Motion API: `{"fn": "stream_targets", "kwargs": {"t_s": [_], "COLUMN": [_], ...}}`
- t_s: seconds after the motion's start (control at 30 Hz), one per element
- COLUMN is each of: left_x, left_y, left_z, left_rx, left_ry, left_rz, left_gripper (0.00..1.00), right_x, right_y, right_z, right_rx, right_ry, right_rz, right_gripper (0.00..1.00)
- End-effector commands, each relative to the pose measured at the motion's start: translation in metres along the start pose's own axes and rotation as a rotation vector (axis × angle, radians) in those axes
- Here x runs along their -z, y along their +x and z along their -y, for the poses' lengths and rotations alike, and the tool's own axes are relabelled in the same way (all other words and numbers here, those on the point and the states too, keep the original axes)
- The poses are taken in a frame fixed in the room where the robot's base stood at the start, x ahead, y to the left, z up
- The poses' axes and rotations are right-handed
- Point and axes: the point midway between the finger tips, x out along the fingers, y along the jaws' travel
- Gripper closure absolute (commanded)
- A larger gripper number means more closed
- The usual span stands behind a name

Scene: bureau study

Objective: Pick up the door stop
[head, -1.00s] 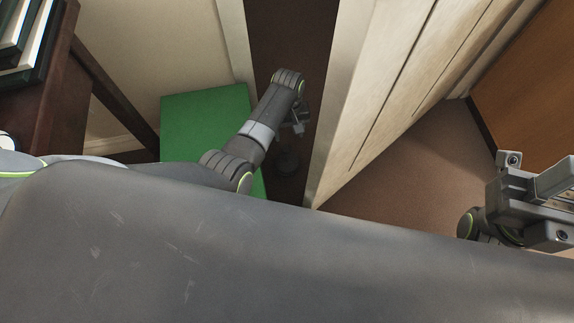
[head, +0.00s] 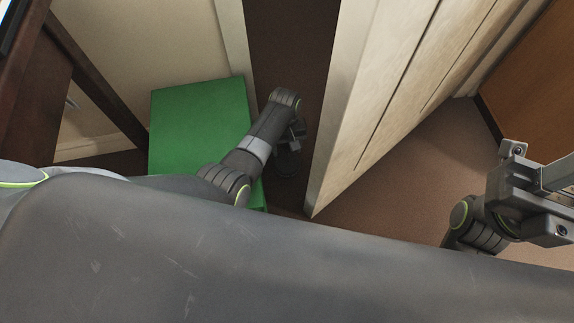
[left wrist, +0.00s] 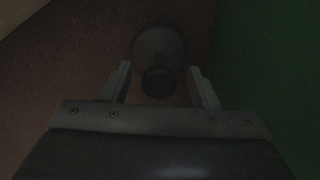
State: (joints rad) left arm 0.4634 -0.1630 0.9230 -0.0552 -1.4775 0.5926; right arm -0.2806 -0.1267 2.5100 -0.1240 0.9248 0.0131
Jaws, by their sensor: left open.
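The door stop (head: 288,165) is a dark, round object on the brown floor in the gap beside the door edge, partly hidden by my left arm in the head view. In the dim left wrist view the door stop (left wrist: 160,48) has a wide round body and a smaller dark knob nearer the camera. My left gripper (left wrist: 160,75) is open, with one finger on either side of the knob and no clear contact. In the head view my left gripper (head: 295,134) points down over the door stop. My right gripper (head: 540,200) is at the right edge, its jaws unclear.
A pale panelled door (head: 375,110) stands just right of my left gripper. A green box-like object (head: 198,125) is close on its left, against the beige wall. Dark wooden furniture (head: 40,90) is at far left. Brown carpet (head: 400,180) is open right of the door.

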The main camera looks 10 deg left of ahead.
Motion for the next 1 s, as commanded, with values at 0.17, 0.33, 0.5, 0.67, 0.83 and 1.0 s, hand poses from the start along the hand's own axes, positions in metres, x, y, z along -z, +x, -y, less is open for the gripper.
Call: {"fn": "stream_targets", "kwargs": {"t_s": [0.17,0.33,0.5,0.67,0.83,1.0], "left_x": [0.0,0.0,0.0001,0.0001,0.0003,0.0003], "left_y": [0.0015,0.0013,0.0012,0.0012,0.0012,0.0012], "left_z": [-0.0004,-0.0005,-0.0006,-0.0005,-0.0003,-0.0002], "left_rx": [-0.001,-0.001,-0.001,-0.001,0.0,0.0], "left_ry": [0.0,0.0,0.0,0.0,0.0,0.0], "left_rz": [-0.001,-0.001,-0.001,-0.001,-0.001,-0.002], "left_gripper": [0.45,0.57,0.79,1.0,1.0,1.0], "right_x": [-0.0005,-0.0005,-0.0006,-0.0005,-0.0005,-0.0004], "right_y": [0.0011,0.0008,0.0003,-0.0001,-0.0003,-0.0003], "right_z": [0.0001,-0.0002,-0.0003,0.0,0.0003,0.0003], "right_rx": [-0.015,-0.015,-0.013,-0.006,0.001,0.001], "right_ry": [-0.004,-0.004,-0.004,-0.001,0.001,0.001], "right_rz": [-0.009,-0.006,-0.003,-0.002,-0.002,-0.002], "right_gripper": [0.64,0.64,0.64,0.64,0.64,0.64]}}
